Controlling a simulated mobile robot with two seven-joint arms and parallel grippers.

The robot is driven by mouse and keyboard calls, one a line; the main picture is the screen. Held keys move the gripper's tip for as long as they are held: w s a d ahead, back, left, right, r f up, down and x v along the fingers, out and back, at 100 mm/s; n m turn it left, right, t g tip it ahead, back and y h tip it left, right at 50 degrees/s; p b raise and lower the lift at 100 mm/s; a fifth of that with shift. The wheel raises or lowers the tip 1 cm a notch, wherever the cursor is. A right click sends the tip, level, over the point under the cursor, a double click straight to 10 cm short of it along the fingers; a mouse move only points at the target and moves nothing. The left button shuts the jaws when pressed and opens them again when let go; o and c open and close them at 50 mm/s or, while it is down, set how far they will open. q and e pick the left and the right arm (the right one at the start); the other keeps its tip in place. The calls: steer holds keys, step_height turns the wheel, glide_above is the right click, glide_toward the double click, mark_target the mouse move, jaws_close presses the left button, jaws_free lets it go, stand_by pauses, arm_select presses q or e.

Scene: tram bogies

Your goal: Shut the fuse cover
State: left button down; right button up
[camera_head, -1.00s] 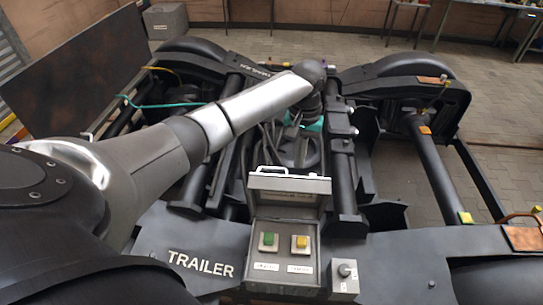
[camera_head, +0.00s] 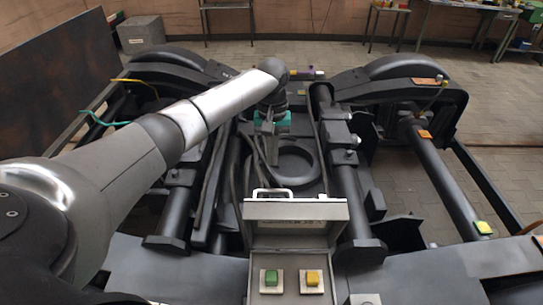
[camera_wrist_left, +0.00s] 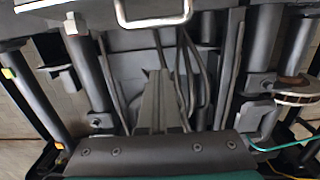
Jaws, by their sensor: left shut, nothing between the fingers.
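The fuse cover (camera_head: 295,211) is a grey lid with a pale handle (camera_head: 273,194). It stands raised, open, at the far edge of a grey box (camera_head: 258,258). Inside the box are a green button (camera_head: 271,278) and a yellow button (camera_head: 312,278). My left gripper (camera_head: 270,158) points down beyond the lid and handle, apart from them, its fingers shut and empty. In the left wrist view the shut fingers (camera_wrist_left: 160,78) show at the centre, and the handle (camera_wrist_left: 153,20) is at the top edge. My right gripper is not in view.
A dark ring (camera_head: 297,165) lies behind the lid, with black cables beside the gripper. Dark tubes (camera_head: 345,190) flank this space. A teal hose (camera_head: 103,122) runs at the left. Workbenches (camera_head: 480,10) stand far back. The space just above the lid is open.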

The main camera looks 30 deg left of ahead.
arm_select(q)
steer(key=s+d+f+b, duration=0.1)
steer(key=s+d+f, duration=0.1)
steer(key=f, duration=0.3)
steer(key=shift+s, duration=0.75)
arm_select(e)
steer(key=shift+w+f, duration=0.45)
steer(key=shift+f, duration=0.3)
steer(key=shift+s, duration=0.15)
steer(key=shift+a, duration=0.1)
